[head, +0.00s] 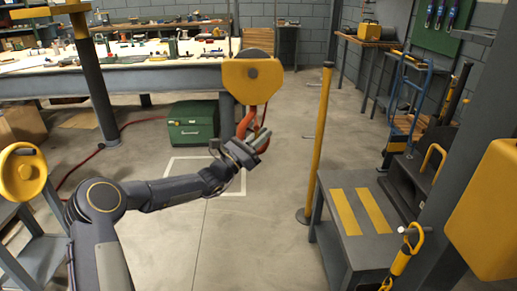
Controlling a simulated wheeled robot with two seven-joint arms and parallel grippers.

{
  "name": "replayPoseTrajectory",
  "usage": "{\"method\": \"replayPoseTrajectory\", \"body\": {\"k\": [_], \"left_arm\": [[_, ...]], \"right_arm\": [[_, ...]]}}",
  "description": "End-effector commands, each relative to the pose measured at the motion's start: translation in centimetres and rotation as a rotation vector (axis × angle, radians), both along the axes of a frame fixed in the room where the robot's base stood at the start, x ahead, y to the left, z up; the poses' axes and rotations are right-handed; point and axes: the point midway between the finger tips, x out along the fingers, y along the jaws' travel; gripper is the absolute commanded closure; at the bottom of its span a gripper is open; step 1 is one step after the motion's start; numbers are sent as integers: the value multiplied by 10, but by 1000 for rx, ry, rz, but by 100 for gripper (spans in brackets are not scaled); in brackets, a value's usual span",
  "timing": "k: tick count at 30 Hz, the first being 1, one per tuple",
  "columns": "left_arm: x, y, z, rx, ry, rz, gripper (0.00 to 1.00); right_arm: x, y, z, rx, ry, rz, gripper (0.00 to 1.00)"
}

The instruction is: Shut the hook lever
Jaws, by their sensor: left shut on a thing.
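A yellow hook block (252,80) hangs in the middle of the head view. An orange hook (264,143) hangs under it, partly hidden behind my gripper. My left arm reaches in from the lower left. My left gripper (253,143) is at the hook, shut on its lever. The lever is small and mostly covered by the fingers, so its exact angle cannot be told. My right gripper is not in view.
A yellow post (318,145) stands right of the hook. A grey table (352,200) with yellow stripes stands at the right. A green box (193,125) sits on the floor behind. A white floor square (232,193) lies below the hook. Open floor lies around it.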

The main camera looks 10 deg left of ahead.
Motion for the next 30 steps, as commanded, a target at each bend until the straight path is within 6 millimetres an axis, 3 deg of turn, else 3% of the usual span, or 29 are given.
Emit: {"method": "replayPoseTrajectory", "body": {"k": [4,15,30], "left_arm": [[2,-5,-3,-133,-34,-1,100],[4,-12,7,-382,-107,0,100],[4,-15,12,-486,-139,0,100]], "right_arm": [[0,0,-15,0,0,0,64],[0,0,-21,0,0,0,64],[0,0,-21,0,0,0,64]]}}
